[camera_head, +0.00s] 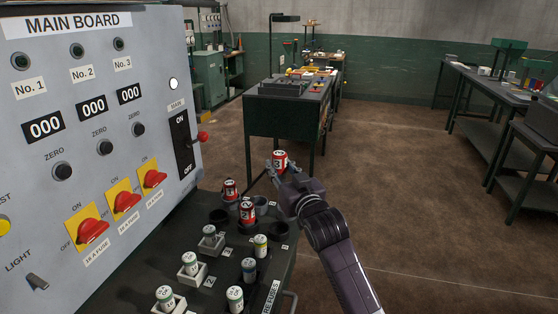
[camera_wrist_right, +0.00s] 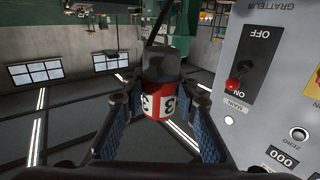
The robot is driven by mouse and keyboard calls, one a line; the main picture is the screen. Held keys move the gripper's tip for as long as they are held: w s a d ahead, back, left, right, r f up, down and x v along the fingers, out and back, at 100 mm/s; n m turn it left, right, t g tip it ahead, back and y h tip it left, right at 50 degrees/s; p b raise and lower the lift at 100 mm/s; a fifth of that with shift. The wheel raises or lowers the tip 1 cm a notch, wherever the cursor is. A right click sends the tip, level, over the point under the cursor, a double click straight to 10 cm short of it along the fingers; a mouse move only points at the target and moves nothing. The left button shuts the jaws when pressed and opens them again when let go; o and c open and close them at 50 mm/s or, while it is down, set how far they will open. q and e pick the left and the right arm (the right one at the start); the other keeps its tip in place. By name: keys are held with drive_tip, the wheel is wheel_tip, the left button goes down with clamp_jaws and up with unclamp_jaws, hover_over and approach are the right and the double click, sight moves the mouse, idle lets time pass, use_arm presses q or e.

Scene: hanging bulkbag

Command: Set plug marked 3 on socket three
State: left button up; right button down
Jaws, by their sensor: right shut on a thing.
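The red plug marked 3 (camera_head: 280,160) is in my right gripper (camera_head: 283,175), held in the air beyond the far right edge of the dark console top (camera_head: 262,290). In the right wrist view the red plug (camera_wrist_right: 159,100) sits between the two fingertips (camera_wrist_right: 160,108), with its white "3" label and a dark grey end showing. Two other red plugs (camera_head: 247,213) stand at the far part of the console, near a dark empty-looking socket (camera_head: 219,216) and a grey round one (camera_head: 261,202). My left gripper is out of view.
The grey main board (camera_head: 100,110) with switches and a red-knobbed lever (camera_head: 202,137) rises at the left. A dark green workbench (camera_head: 283,110) stands behind. Open floor lies to the right.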

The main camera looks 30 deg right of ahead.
drive_tip(key=d+f+b, duration=0.1)
drive_tip(key=f, duration=0.3)
drive_tip(key=w+d+f+b, duration=0.1)
drive_tip(key=f, duration=0.4)
drive_tip(key=w+d+f+b, duration=0.1)
drive_tip(key=d+f+b, duration=0.1)
drive_tip(key=f, duration=0.3)
drive_tip(key=shift+d, duration=0.1)
drive_tip(key=shift+r+p, duration=0.1)
drive_tip(key=shift+p, duration=0.45)
idle(0.9)
drive_tip(key=shift+f+b, duration=0.45)
drive_tip(key=shift+f, duration=0.3)
drive_tip(key=c, duration=1.8)
unclamp_jaws()
drive_tip(key=shift+r, duration=0.1)
drive_tip(key=shift+s, duration=0.1)
